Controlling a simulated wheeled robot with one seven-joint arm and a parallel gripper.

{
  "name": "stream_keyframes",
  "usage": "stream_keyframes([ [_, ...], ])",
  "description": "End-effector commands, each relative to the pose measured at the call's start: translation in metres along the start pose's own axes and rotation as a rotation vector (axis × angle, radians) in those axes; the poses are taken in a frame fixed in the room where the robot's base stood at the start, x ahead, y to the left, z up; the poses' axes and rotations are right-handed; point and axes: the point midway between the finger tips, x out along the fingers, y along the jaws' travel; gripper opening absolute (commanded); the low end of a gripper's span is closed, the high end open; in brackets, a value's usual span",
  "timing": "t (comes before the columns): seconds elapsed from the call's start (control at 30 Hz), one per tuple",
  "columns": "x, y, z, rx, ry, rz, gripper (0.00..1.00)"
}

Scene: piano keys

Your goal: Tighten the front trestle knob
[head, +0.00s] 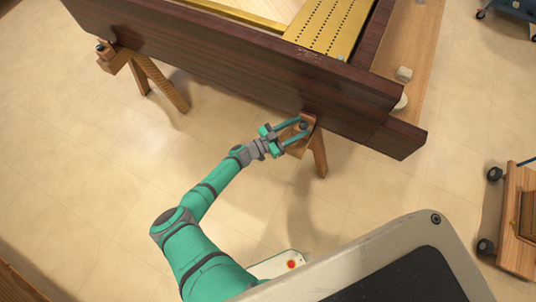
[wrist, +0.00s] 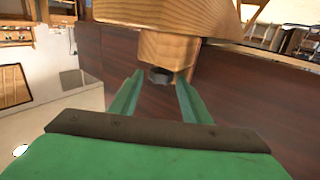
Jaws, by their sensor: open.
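My gripper (head: 300,128) is open and reaches to the wooden trestle (head: 320,158) under the right part of the dark piano case (head: 240,65). A small dark knob (head: 304,125) sits on that trestle's end block, at the fingertips. In the wrist view, the faceted dark knob (wrist: 160,76) projects from a wooden block (wrist: 165,48). It lies between the two green fingertips (wrist: 159,76), with a gap showing on each side. I cannot tell how far the tips reach past it in depth.
A second trestle (head: 140,75) stands under the case at the upper left, with its own dark knob. A wheeled wooden cart (head: 520,215) stands at the right edge. The tiled floor (head: 90,190) to the left of my arm is clear.

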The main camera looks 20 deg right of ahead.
Motion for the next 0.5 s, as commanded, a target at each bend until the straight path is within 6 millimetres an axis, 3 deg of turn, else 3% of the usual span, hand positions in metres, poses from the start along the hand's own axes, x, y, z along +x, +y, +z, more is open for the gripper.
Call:
stream_keyframes([
  [0.5, 0.0003, 0.0065, -0.0008, -0.002, 0.003, -0.252, 0.48],
])
